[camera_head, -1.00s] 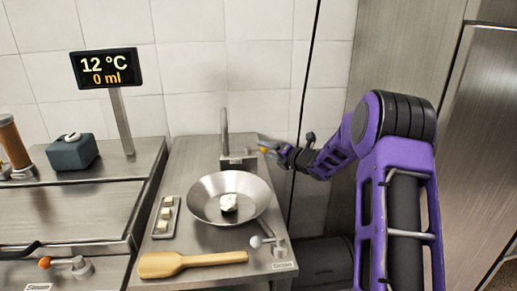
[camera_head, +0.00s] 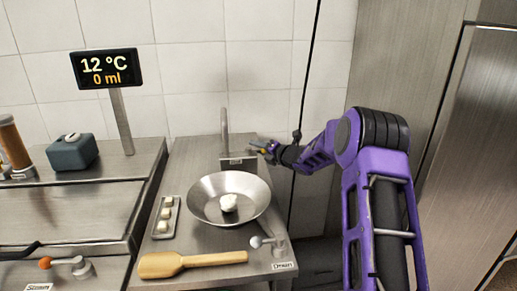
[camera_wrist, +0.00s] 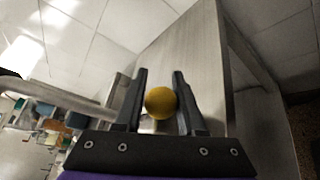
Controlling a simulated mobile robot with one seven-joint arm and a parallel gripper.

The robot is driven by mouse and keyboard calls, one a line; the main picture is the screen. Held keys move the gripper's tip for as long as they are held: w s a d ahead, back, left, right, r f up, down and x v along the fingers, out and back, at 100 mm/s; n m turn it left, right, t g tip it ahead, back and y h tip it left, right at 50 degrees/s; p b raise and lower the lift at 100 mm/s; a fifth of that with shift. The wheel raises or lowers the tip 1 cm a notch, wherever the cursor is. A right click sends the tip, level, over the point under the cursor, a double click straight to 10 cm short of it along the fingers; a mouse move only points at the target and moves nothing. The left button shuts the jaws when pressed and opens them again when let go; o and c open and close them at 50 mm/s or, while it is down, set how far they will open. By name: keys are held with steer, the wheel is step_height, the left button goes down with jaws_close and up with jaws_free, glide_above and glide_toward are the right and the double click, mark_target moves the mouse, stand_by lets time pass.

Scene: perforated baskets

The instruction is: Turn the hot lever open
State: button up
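The faucet (camera_head: 225,135) stands at the back of the steel counter. A lever with a yellow-orange ball knob, likely the hot lever, is at its right side. The knob (camera_wrist: 160,103) shows between my two fingers in the wrist view. My gripper (camera_head: 262,148) is at the faucet's right side, and it also shows in the wrist view (camera_wrist: 160,90). Its fingers are apart on either side of the knob, with narrow gaps visible. In the head view the gripper hides most of the lever.
The display (camera_head: 107,68) reads 12 °C, 0 ml. A tall steel cabinet (camera_head: 470,150) stands right.

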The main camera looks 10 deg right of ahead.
jaws_close()
steer(key=shift+f, duration=0.15)
stand_by(0.8)
